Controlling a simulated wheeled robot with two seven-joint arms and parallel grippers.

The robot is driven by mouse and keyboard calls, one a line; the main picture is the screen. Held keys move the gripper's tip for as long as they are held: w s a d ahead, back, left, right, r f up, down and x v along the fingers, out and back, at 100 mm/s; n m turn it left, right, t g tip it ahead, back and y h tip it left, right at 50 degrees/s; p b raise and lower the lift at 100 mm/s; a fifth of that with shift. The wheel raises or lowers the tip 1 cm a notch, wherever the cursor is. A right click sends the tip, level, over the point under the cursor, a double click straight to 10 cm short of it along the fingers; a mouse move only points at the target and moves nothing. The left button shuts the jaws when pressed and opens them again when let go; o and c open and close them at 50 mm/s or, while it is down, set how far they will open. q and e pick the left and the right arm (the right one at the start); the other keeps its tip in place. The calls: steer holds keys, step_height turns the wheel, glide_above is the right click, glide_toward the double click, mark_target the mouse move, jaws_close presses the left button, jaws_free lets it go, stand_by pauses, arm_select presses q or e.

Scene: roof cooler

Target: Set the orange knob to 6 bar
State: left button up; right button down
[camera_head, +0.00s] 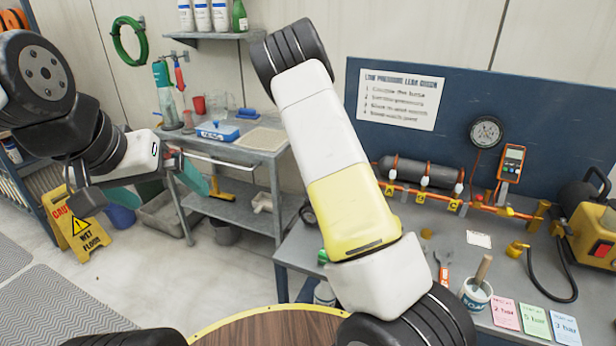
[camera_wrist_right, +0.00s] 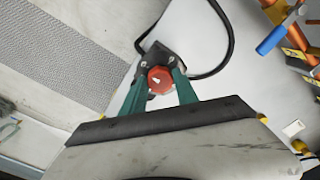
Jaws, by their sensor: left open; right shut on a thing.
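The orange knob (camera_wrist_right: 160,79) shows in the right wrist view as a red-orange cap with a white mark, on a dark fitting with a black hose. My right gripper (camera_wrist_right: 158,88) has its two teal fingers on either side of the knob and is shut on it. The knob and the right gripper do not show in the head view. My left gripper (camera_head: 172,179) is open and empty in front of the grey side bench, far from the knob. A round pressure gauge (camera_head: 486,131) hangs on the blue panel; its reading is too small to tell.
The right bench holds orange pipework (camera_head: 425,193), a yellow compressor (camera_head: 590,238), a soap pot (camera_head: 475,294) and coloured cards (camera_head: 536,320) with bar values. My right arm crosses the middle of the head view. A yellow wet-floor sign (camera_head: 82,235) stands at left.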

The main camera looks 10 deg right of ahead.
steer(key=shift+r+m, duration=0.1)
steer(key=shift+m, duration=0.2)
steer(key=c, duration=0.9)
jaws_free()
step_height(320, 180, up, 8)
steer(key=shift+f, duration=0.15)
